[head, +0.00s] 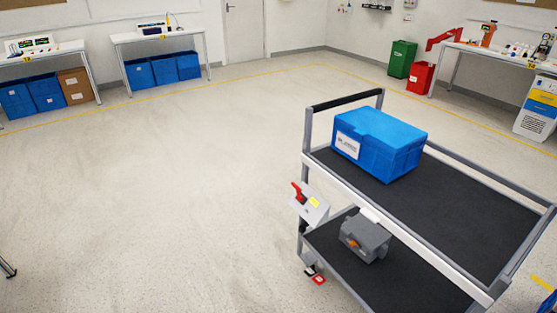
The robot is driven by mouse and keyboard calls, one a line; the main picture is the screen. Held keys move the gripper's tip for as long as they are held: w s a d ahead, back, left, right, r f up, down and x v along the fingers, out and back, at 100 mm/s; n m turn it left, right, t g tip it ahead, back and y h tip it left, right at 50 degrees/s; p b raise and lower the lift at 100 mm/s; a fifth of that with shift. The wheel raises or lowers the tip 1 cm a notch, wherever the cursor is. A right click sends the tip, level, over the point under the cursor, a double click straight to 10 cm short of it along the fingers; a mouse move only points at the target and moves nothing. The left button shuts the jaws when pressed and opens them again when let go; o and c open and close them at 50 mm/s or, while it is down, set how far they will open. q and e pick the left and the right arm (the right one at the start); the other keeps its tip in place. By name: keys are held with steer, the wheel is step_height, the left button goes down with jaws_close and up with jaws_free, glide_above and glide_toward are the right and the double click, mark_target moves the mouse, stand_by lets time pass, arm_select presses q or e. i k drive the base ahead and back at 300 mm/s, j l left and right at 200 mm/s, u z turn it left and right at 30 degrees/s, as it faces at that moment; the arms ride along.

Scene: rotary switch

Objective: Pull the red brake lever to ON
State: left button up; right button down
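The red brake lever (297,192) sits on a small light grey box with a yellow label (314,203). The box is fixed at the near left corner of a grey cart, below its upper shelf (450,215). The lever tilts up and to the left. Any ON or OFF marking is too small to read.
A blue lidded crate (390,150) stands on the upper shelf and a grey box (365,238) on the lower one. A red-tipped part (318,279) shows low on the cart. The floor (170,190) left of the cart is clear. A dark-tipped part (9,270) is at the left edge.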

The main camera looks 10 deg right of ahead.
mark_target(298, 197)
steer(key=i+j, duration=0.2)
steer(key=i, duration=0.25)
steer(key=i+j, duration=0.2)
steer(key=i, duration=0.2)
steer(key=i+j, duration=0.15)
steer(key=i, duration=0.3)
